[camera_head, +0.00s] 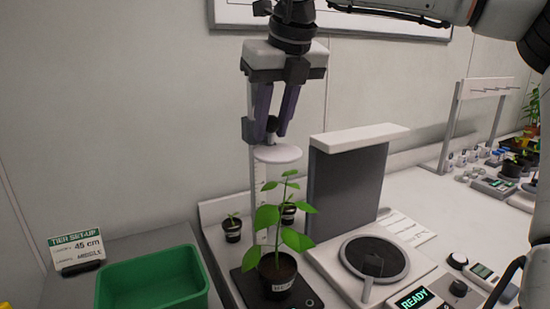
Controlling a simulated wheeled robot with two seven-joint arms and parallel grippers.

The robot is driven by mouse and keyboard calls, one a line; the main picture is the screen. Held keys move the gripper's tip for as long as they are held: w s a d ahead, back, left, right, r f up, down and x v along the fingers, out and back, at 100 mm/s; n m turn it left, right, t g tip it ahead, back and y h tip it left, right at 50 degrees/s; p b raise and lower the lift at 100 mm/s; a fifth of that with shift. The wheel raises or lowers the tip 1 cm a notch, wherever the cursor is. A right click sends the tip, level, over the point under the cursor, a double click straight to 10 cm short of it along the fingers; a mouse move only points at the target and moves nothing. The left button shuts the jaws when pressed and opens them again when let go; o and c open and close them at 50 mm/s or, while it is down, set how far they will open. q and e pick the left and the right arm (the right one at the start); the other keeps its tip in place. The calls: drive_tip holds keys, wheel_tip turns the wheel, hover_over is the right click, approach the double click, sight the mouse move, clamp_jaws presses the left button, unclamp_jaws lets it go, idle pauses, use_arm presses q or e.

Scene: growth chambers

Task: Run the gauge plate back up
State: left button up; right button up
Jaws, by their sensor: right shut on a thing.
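The gauge plate (277,154) is a pale round disc on a white upright scale (259,192). It sits just above the top leaves of a potted green plant (279,258). The plant's dark pot stands on a black base (253,290). My right gripper (271,132) points down above the plate, its fingers closed on the dark knob on top of the plate. The fingers hide most of the knob. My left gripper is not in the view.
Small seedling pots (232,228) are behind the plant. A white unit with a dark panel (346,192) and a round dark disc (373,258) stands close at right. A panel reads READY (414,298).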

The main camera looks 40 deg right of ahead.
sight(272, 116)
drive_tip(key=shift+r+p, duration=0.4)
drive_tip(key=shift+r, duration=1.3)
drive_tip(key=o, duration=1)
drive_tip(key=shift+o, duration=0.2)
drive_tip(key=v, duration=0.8)
drive_tip(key=shift+f, duration=0.1)
